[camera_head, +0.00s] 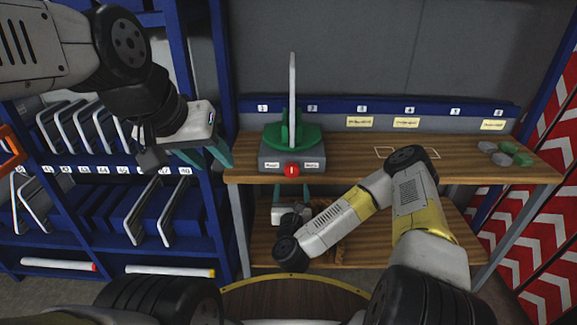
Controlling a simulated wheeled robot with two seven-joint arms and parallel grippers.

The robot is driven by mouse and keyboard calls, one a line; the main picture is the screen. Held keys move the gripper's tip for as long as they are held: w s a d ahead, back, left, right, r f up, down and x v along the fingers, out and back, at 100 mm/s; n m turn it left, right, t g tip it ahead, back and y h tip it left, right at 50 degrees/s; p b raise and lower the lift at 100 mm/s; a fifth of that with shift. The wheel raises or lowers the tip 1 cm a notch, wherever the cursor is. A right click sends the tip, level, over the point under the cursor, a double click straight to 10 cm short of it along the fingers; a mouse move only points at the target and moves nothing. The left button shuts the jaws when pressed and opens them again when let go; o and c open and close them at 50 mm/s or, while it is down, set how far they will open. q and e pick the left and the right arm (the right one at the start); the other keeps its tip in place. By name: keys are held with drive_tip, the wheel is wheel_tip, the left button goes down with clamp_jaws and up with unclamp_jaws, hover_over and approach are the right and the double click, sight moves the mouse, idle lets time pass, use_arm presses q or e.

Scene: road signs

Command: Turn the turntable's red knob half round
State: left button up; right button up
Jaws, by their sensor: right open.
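The turntable is a grey box (270,160) with a green disc (273,137) on top, near the left end of the wooden bench. A thin pale panel (292,95) stands upright in the disc, almost edge-on. The red knob (291,170) is on the box's front face, its white mark about vertical, with a small label on each side. My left gripper (208,158) is left of the turntable, apart from it, its teal fingers spread and empty. My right gripper (291,188) is just below the knob, open, its fingers partly hidden; I see no contact.
The bench (350,160) is mostly clear, with grey and green pieces (515,155) at its right end. A blue rack (80,200) with sign plates stands left. Red-and-white chevron panels (545,220) stand right. A lower shelf (370,250) lies beneath.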

sight(292, 173)
drive_tip(key=w, duration=0.7)
drive_tip(key=shift+w, duration=0.4)
drive_tip(key=c, duration=1.4)
drive_tip(key=shift+o, duration=0.2)
